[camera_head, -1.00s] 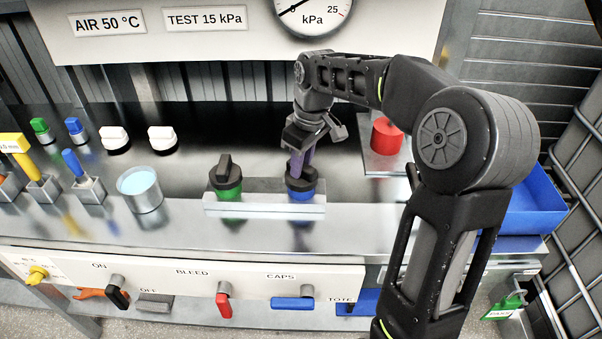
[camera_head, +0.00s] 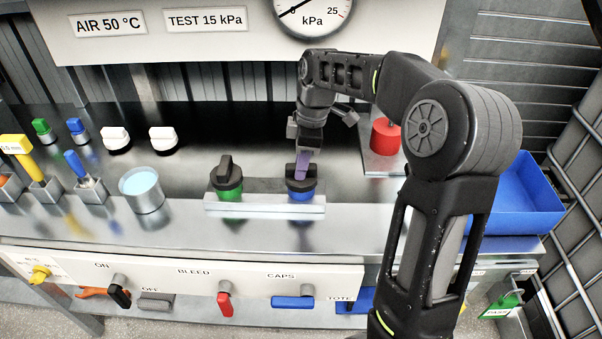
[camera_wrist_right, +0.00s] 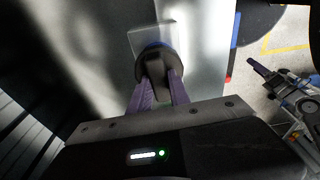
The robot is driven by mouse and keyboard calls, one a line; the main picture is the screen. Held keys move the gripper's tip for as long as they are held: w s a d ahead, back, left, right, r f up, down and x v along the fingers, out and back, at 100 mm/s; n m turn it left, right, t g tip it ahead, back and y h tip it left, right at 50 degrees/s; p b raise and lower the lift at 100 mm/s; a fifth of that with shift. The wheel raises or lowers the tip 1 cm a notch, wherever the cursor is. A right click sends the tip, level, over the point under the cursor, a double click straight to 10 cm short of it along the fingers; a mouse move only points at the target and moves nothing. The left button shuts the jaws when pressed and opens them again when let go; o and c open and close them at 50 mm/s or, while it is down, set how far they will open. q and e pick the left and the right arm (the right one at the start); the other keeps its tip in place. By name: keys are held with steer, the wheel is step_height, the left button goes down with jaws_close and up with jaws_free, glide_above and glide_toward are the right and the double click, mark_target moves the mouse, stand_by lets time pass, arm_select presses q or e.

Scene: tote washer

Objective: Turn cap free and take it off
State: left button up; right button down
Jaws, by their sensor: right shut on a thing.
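Two dark caps with raised grips sit in a metal rail (camera_head: 265,205) on the bench, one on a green base and one on a blue base. My right gripper (camera_head: 303,172) comes down from above onto the blue-based cap (camera_head: 301,192). In the right wrist view, its purple fingers (camera_wrist_right: 160,88) are shut on the grip of this dark cap (camera_wrist_right: 153,64), one on each side. The cap still sits on its blue base. The green-based cap (camera_head: 227,182) stands upright to the left, untouched.
A red cylinder (camera_head: 385,137) stands on a plate to the right, near my arm. A blue tray (camera_head: 530,200) is at the far right. A metal cup (camera_head: 142,190) and several small tools stand to the left. A handle panel runs along the front.

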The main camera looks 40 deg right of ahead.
steer(key=shift+r+p, duration=2)
steer(key=shift+r, duration=0.65)
steer(key=shift+a+f, duration=0.1)
